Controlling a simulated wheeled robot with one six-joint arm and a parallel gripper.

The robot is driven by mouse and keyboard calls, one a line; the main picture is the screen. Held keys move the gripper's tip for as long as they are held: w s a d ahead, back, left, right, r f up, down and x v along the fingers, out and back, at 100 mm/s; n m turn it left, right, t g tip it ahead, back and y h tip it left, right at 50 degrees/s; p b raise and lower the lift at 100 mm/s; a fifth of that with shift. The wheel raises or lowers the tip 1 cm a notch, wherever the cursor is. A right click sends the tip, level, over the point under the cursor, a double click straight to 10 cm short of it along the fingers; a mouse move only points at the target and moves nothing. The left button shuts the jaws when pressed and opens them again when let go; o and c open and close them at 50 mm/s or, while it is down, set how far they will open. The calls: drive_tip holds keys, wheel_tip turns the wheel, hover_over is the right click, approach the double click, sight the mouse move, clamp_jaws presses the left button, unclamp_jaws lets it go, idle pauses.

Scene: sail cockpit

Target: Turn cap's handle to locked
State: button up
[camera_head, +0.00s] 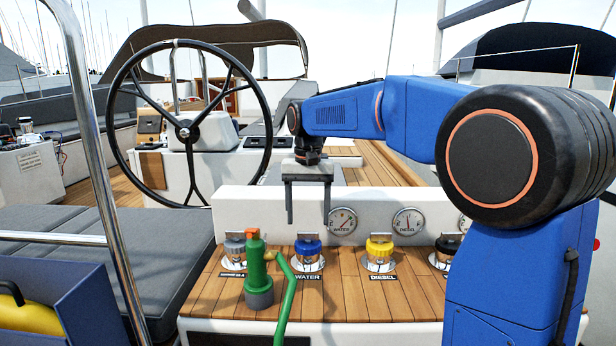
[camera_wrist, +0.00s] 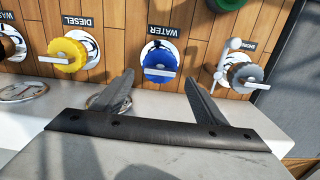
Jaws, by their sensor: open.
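The blue WATER cap (camera_head: 307,247) sits on its round metal deck plate, with a pale bar handle across it. The wrist view also shows this blue cap (camera_wrist: 158,60) and its bar, lying nearly crosswise in the picture. The yellow DIESEL cap (camera_head: 379,247), grey cap (camera_head: 235,245) and dark cap (camera_head: 449,243) stand in the same row, with pale bars too. My gripper (camera_head: 308,218) is open and empty, fingers pointing down, above and behind the blue cap, apart from it. I cannot read any locked mark.
A green nozzle (camera_head: 255,262) with a green hose (camera_head: 286,300) stands upright in front, between the grey and blue caps. A white upright panel with gauges (camera_head: 342,221) rises behind the caps. The steering wheel (camera_head: 188,130) is further back. Bare planks (camera_head: 340,290) lie in front.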

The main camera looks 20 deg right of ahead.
wheel_tip(320, 180, up, 13)
idle(0.4)
drive_tip(key=s+d+f+n+t, duration=0.1)
drive_tip(key=s+d+f, duration=0.15)
drive_tip(key=s, duration=0.35)
drive_tip(key=s+d+f+t, duration=0.1)
drive_tip(key=s+f, duration=0.3)
drive_tip(key=s, duration=0.2)
drive_tip(key=s+d+f+n+t, duration=0.1)
drive_tip(key=s+f, duration=0.2)
drive_tip(key=s, duration=0.4)
drive_tip(key=s+d+f+n+t, duration=0.1)
drive_tip(key=s+d+f, duration=0.1)
drive_tip(key=s+f, duration=1.2)
wheel_tip(320, 180, down, 3)
drive_tip(key=shift+s+d+r+n+t, duration=0.1)
drive_tip(key=shift+s+d+n+t, duration=0.15)
drive_tip(key=shift+n+t, duration=0.15)
